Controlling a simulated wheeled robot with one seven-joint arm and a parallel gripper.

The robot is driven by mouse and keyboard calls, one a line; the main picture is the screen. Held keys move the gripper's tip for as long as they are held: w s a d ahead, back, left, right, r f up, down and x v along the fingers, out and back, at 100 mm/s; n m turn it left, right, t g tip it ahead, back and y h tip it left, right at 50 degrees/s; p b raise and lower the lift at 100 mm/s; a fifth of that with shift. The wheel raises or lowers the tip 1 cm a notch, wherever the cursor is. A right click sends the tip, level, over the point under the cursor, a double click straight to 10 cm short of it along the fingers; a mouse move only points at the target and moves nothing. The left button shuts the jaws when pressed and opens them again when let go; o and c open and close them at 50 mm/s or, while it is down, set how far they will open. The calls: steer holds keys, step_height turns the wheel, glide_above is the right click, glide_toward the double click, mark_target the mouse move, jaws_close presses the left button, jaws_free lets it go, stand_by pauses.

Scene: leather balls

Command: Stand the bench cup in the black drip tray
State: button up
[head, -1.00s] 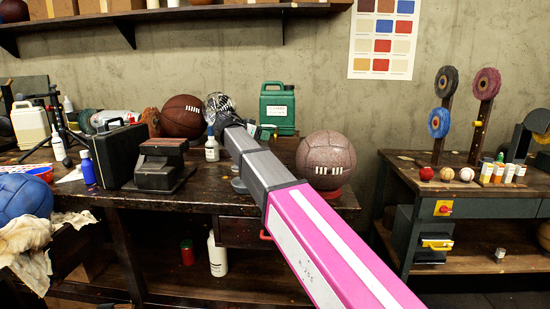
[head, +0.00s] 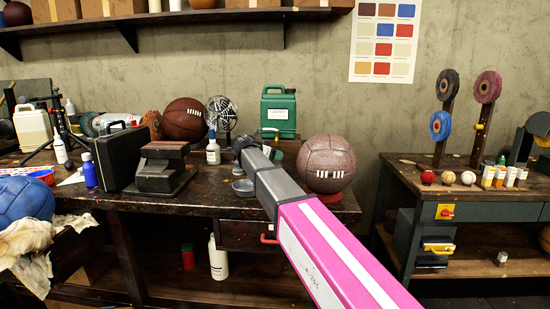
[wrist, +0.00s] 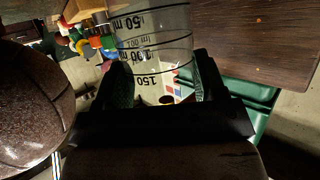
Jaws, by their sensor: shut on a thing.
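The bench cup (wrist: 150,35), a clear cup with black ml marks, is between the two dark fingers of my gripper (wrist: 163,80) in the wrist view. The fingers are shut on its sides. In the head view my arm reaches over the dark workbench (head: 225,203), and its far end hides most of the gripper and the cup. I cannot make out the black drip tray for certain in either view.
A brown panelled ball (head: 326,164) stands on the bench right of my arm. A green jug (head: 278,112), a small fan (head: 221,115) and a white bottle (head: 212,150) stand behind. A small grey dish (head: 243,187) lies left of my arm.

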steer(key=shift+w+d+f, duration=0.4)
steer(key=shift+f, duration=0.25)
steer(key=shift+f, duration=0.1)
steer(key=o, duration=0.9)
steer(key=shift+r, duration=0.2)
steer(key=v, duration=1.2)
